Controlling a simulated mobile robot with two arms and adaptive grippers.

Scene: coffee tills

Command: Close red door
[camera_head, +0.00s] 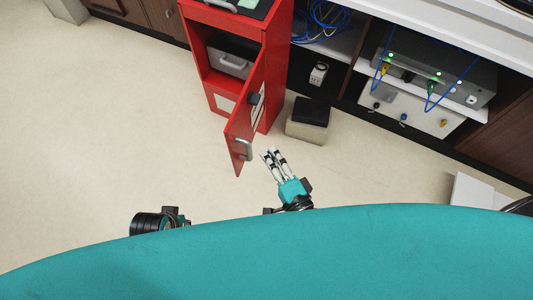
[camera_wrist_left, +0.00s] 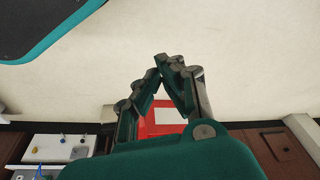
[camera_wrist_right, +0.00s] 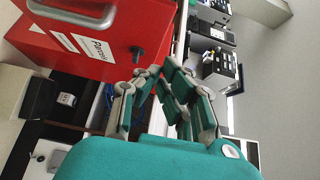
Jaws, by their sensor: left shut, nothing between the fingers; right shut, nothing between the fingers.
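The red door (camera_head: 247,118) stands swung open from the front of the red cabinet (camera_head: 275,70), whose inside shows. A grey handle (camera_head: 244,149) sits at the door's lower end. In the right wrist view the door (camera_wrist_right: 110,30) fills the upper left, with white labels and a dark knob. My right gripper (camera_head: 270,152) is shut and empty, just right of the handle and apart from it. It also shows in the right wrist view (camera_wrist_right: 160,72). My left gripper (camera_wrist_left: 168,60) is shut and empty; the cabinet (camera_wrist_left: 157,119) shows beyond its fingers. In the head view its fingers are hidden.
A beige bin with a dark top (camera_head: 307,120) stands right of the cabinet. Shelves at the right hold a network device (camera_head: 440,75) with blue cables. The pale floor left of the door (camera_head: 110,130) is clear. A white object (camera_head: 475,190) lies at the right.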

